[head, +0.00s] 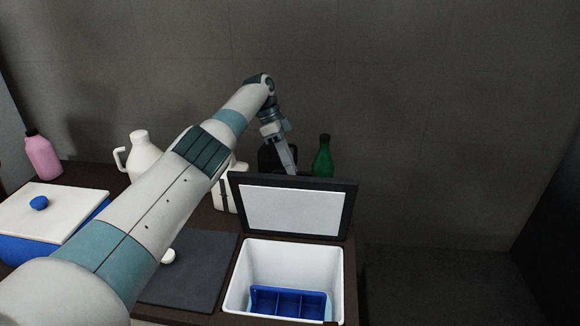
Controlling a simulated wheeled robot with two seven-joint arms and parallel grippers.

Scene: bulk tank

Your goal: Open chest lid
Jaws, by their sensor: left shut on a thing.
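The chest (235,297) is a white-lined box with a dark rim at the lower middle right. Its lid (292,210), dark-framed with a white inner panel, stands open, roughly upright, along the chest's back edge. A blue divided tray (288,302) shows inside. My left arm reaches across from the lower left, and my left gripper (288,165) points down at the lid's top edge, shut on the lid. The fingertips are partly hidden behind the lid, so the exact contact is not visible. My right gripper is not in view.
Left of the chest lies a dark flat panel (190,275) with a white knob (167,256). A blue box with a white lid (50,212), a pink bottle (43,156) and a white jug (142,152) stand further left. A green bottle (323,158) stands behind the lid.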

